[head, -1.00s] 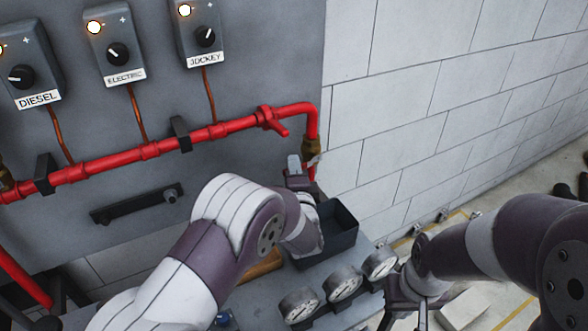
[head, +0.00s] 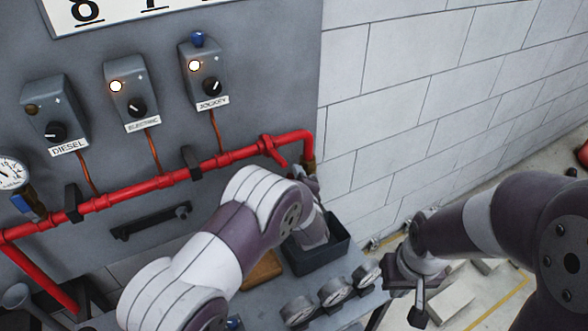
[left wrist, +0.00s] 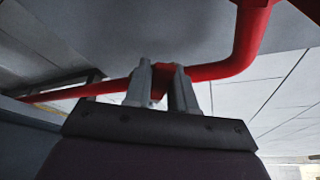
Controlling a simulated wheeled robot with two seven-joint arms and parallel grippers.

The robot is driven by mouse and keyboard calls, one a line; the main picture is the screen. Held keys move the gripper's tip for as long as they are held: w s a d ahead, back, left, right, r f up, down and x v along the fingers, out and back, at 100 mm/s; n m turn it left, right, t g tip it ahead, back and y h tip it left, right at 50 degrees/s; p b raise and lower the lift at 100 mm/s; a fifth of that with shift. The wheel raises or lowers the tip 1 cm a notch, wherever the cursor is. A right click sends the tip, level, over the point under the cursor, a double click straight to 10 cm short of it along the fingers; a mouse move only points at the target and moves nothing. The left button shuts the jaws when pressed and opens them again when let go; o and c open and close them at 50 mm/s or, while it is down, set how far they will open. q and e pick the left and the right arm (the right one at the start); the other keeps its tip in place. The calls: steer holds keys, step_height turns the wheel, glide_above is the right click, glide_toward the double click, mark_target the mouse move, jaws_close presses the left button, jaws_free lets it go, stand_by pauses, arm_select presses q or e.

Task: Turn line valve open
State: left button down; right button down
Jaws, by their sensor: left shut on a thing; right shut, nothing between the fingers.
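The line valve (head: 268,145) looks to be the red fitting on the red pipe, with a red lever slanting down and right from it. A brass fitting (head: 309,166) hangs below the pipe's right-hand bend. My left gripper (head: 300,176) is just below and right of the lever, close to the brass fitting, partly hidden by my wrist. In the left wrist view, its two fingers (left wrist: 162,82) are shut on a red part; I cannot tell exactly which. My right gripper (head: 419,300) is shut and empty, at lower right, well away from the pipe.
A dark open tray (head: 335,257) stands below my left wrist, with several round gauges (head: 333,291) in front. The diesel (head: 54,118), electric (head: 131,97) and jockey (head: 203,77) control boxes are above the red pipe (head: 130,190). A white block wall (head: 430,100) is at right.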

arm_select(q)
steer(key=shift+d+r+m+p, duration=0.15)
steer(key=shift+r+m+p, duration=0.15)
steer(key=shift+p, duration=0.25)
arm_select(e)
steer(key=shift+r, duration=0.9)
arm_select(q)
steer(key=shift+f, duration=0.1)
steer(key=c, duration=1)
jaws_free()
steer(key=shift+w, duration=0.1)
